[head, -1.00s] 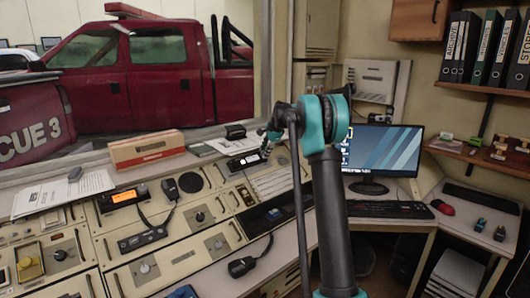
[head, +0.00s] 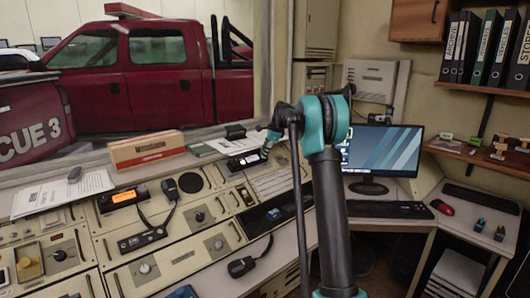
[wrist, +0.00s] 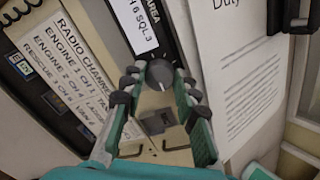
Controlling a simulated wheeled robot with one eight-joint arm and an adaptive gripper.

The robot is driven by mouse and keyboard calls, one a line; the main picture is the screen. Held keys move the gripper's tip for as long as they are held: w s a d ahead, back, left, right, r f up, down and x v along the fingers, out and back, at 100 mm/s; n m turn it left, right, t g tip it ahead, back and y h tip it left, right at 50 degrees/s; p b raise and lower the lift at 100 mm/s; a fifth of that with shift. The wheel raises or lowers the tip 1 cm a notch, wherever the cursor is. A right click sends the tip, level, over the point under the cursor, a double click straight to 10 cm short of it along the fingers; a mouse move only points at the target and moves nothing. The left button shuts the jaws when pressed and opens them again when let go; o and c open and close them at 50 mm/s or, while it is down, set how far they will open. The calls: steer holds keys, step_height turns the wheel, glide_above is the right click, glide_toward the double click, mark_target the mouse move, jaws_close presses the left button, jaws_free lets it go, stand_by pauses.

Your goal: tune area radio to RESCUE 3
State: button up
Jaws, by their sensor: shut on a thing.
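The area radio is a dark unit on the console in the head view (head: 245,161); its black face (wrist: 160,35) shows at the top of the wrist view. Its display strip (wrist: 139,22) is partly cut off and reads "H 6 SQL 3". A round grey knob (wrist: 154,78) with a pale pointer mark sits at the radio's near end. My gripper (wrist: 161,82) has its teal fingers on either side of this knob and is shut on it. In the head view my gripper (head: 266,148) is at the radio's right end, its fingertips too small to make out.
A radio channel card (wrist: 72,62) lies left of the radio, with lines for ENGINE 1, ENGINE 2 and RESCUE 3; its channel numbers are hard to read. A clipped paper sheet (wrist: 235,60) lies close on the right. A hand microphone (head: 242,266) rests in front.

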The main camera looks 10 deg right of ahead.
steer(key=o, duration=1.2)
steer(key=shift+c, duration=0.2)
steer(key=shift+r, duration=0.1)
steer(key=v, duration=1.2)
steer(key=shift+s+d, duration=0.1)
steer(key=s+f+n+h, duration=0.1)
steer(key=s+f+n, duration=0.5)
steer(key=s, duration=1.1)
steer(key=s+f+n+h, duration=0.1)
steer(key=s+f+n, duration=0.5)
steer(key=s+f, duration=0.6)
steer(key=s+f+n+h, duration=0.1)
steer(key=s+f+n, duration=0.5)
steer(key=s, duration=1.7)
step_height(320, 180, down, 4)
steer(key=shift+d+r+g, duration=0.15)
steer(key=shift+d+g, duration=0.15)
